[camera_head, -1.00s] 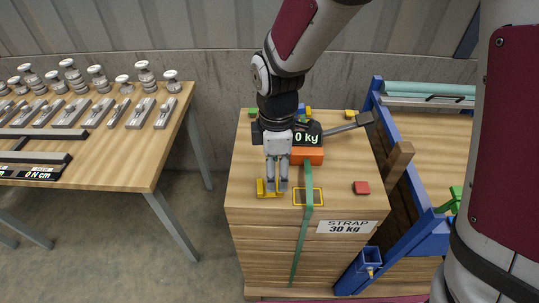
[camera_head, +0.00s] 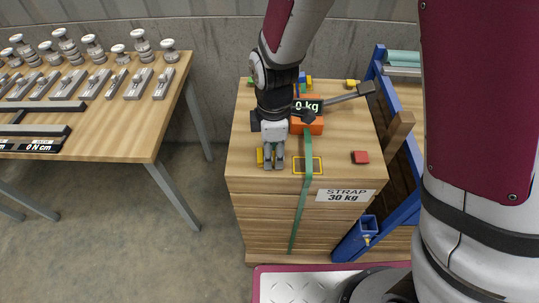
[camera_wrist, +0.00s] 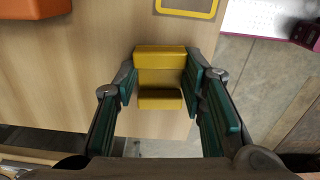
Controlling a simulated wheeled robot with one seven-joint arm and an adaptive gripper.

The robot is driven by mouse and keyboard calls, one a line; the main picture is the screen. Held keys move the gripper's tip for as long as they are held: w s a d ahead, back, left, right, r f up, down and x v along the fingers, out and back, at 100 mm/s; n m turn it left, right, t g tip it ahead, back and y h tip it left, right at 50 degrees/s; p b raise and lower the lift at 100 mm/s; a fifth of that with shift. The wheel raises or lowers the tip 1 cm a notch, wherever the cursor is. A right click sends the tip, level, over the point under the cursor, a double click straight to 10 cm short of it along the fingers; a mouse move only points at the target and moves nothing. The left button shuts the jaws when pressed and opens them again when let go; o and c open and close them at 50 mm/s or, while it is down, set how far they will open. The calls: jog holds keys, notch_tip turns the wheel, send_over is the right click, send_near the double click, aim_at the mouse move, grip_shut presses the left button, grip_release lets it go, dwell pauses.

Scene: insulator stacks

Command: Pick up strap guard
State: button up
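The strap guard, a small yellow angled block (camera_wrist: 160,60), sits on the wooden top in the wrist view. It lies between the two green-padded fingers of my gripper (camera_wrist: 163,82), one on each side. The pads are very close to its ends; I cannot tell whether they touch it. My gripper (camera_head: 274,166) points down at the front left of the stack in the head view. It hides most of the guard there, leaving a yellow edge (camera_head: 260,157) at its left. The fingers look spread.
A blue frame (camera_head: 401,165) stands beside the stack; a table (camera_head: 130,147) stands left.

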jog(key=shift+r, duration=0.1)
jog(key=shift+r, duration=0.6)
notch_tip(320, 180, up, 2)
jog(key=shift+w+r, duration=0.1)
jog(key=s+d+p, duration=0.1)
jog(key=s+p, duration=0.1)
jog(key=s, duration=0.3)
jog(key=s+d+r+p, duration=0.1)
jog(key=s+p, duration=0.2)
jog(key=s, duration=0.2)
jog(key=s+d+p, duration=0.2)
jog(key=s+p, duration=0.1)
jog(key=s, duration=0.2)
jog(key=shift+s+d+r, duration=0.1)
jog(key=shift+s+r, duration=0.2)
jog(key=shift+s, duration=0.05)
